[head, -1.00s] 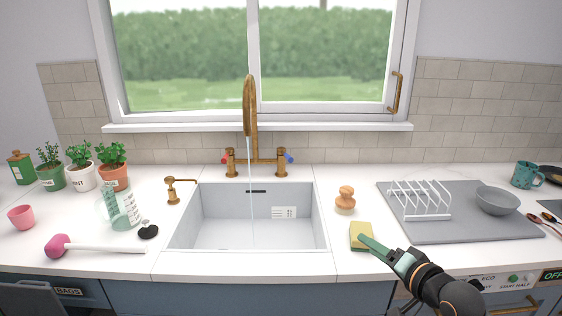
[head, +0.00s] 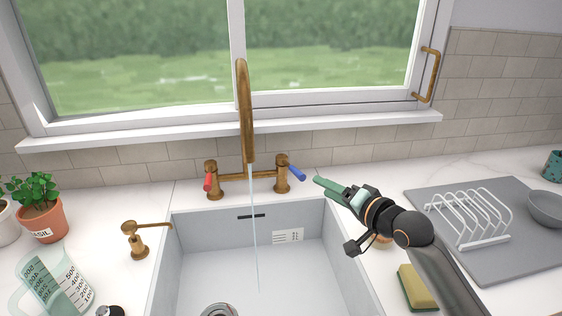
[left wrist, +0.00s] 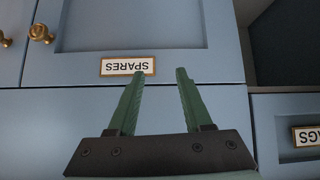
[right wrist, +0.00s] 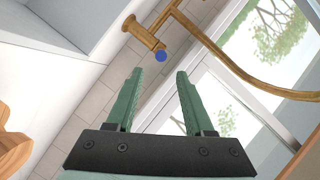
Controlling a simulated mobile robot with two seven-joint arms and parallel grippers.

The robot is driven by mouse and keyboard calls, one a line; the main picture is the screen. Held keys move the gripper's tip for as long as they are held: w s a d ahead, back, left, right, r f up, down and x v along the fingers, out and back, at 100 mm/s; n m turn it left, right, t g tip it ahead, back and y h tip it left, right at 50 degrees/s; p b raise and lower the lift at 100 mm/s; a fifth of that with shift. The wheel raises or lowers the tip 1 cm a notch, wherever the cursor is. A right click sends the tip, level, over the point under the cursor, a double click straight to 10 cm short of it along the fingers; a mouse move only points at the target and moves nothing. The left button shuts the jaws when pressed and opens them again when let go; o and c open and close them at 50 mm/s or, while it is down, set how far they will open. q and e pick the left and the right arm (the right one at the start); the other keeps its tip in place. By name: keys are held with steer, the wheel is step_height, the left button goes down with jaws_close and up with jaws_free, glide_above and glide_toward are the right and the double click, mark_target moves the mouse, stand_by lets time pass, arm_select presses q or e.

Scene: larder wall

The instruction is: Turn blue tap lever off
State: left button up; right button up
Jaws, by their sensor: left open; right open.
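The blue tap lever (head: 296,173) is on the right valve of the brass tap (head: 247,120) and points toward the front right. Water runs from the spout into the sink. In the right wrist view the lever's blue end (right wrist: 161,56) shows beyond my fingertips. My right gripper (head: 318,180) is open and empty, just right of the blue lever and apart from it; it also shows in the right wrist view (right wrist: 160,72). My left gripper (left wrist: 162,72) is open and empty in front of a blue cupboard marked SPARES, and is out of the head view.
The red lever (head: 208,182) is on the left valve. The white sink (head: 190,260) lies below the tap. A soap dispenser (head: 135,240) stands left of it. A sponge (head: 417,288) and a grey mat with a dish rack (head: 470,218) are at the right.

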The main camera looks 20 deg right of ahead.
mark_target(296, 173)
steer(key=x, duration=1.2)
steer(key=shift+w+a, duration=0.1)
steer(key=shift+w, duration=0.3)
jaws_close()
stand_by(1.0)
